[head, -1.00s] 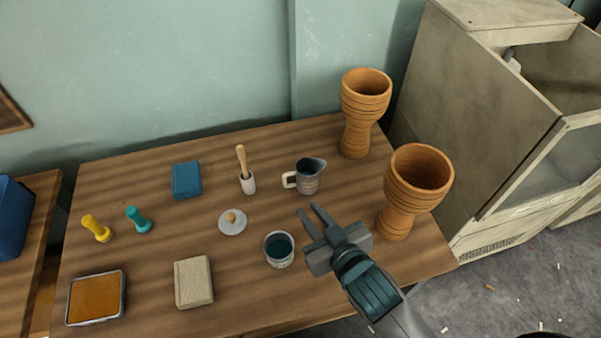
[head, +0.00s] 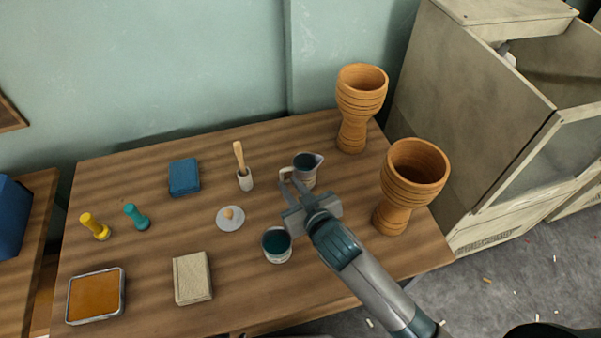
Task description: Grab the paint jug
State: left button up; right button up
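The paint jug (head: 306,176) is a grey metal pitcher with a pale handle on its left side and a spout on its right. It stands upright on the wooden table (head: 140,182). My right gripper (head: 290,186) reaches in from the lower right, with its fingers at the jug's handle side. The fingers look apart, and part of the handle and the jug's lower body is hidden behind them. I cannot tell whether they touch the handle. My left gripper is not in view.
A paint can (head: 277,254) stands close to my gripper on the left. Two tall orange goblet drums (head: 360,100) (head: 411,180) stand to the right. A mortar-like cup with a wooden stick (head: 244,178), a white lid (head: 230,221) and a blue box (head: 184,177) are left of the jug.

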aim_at(283, 178)
jog(key=shift+x, duration=0.85)
jog(key=shift+f+x, duration=0.15)
jog(key=shift+x, duration=1.15)
jog(key=shift+f+x, duration=0.15)
jog(key=shift+x, duration=1.1)
jog(key=shift+s+d, duration=0.1)
jog(key=shift+s, duration=0.05)
grip_shut()
